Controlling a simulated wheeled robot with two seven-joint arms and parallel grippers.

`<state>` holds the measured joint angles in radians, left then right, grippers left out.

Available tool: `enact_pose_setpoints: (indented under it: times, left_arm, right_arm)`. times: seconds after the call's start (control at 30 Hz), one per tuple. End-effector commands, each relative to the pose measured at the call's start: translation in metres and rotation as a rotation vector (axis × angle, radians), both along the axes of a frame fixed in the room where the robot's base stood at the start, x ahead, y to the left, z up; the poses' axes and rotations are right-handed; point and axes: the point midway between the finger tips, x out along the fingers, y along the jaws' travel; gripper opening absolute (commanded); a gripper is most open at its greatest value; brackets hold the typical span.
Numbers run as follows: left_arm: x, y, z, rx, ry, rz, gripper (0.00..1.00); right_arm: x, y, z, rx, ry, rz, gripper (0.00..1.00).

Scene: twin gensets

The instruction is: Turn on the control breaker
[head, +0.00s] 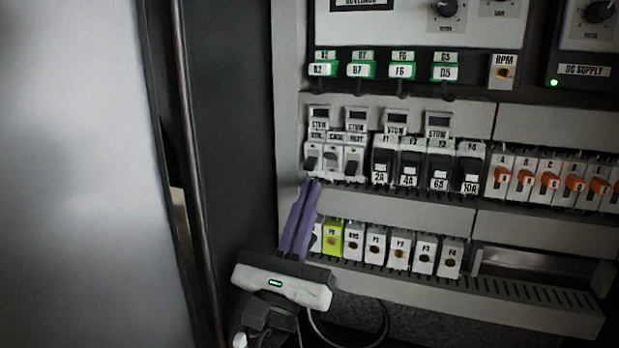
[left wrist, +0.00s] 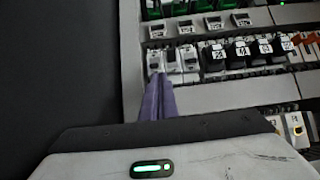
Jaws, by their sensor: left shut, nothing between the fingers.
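Three small light-grey breakers stand side by side at the left end of the middle rail, each with a dark lever. Their labels are small; the leftmost breaker (head: 311,158), whose label I cannot read surely, also shows in the left wrist view (left wrist: 155,60). The middle breaker (head: 332,158) and the right breaker (head: 354,160) are beside it. My left gripper (head: 312,181) is shut and empty, its purple fingers together. Its tips are just below the leftmost breaker; I cannot tell whether they touch. The fingers also show in the left wrist view (left wrist: 159,77). My right gripper is not in view.
Black fuse holders (head: 411,166) and orange-lever switches (head: 550,180) continue the rail to the right. A lower row of terminals (head: 376,245) sits right of my fingers. Green-tagged plugs (head: 361,69) are above. A dark cabinet side (head: 235,130) is close on the left.

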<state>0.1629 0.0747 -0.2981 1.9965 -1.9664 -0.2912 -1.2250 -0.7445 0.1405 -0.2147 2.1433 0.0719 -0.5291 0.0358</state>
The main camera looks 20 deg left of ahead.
Motion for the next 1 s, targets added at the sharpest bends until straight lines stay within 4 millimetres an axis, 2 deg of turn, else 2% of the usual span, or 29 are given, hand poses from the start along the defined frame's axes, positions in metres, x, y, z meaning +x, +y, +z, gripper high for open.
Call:
enact_pose_setpoints:
  times: [0.23,1.0]
  left_arm:
    - [0.0094,0.0,0.0076,0.0,0.0,0.0,0.0]
    - [0.0051,-0.0002,0.0108,0.0,0.0,0.0,0.0]
  right_arm:
    - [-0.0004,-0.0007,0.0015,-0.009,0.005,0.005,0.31]
    - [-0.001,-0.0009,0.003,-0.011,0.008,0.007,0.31]
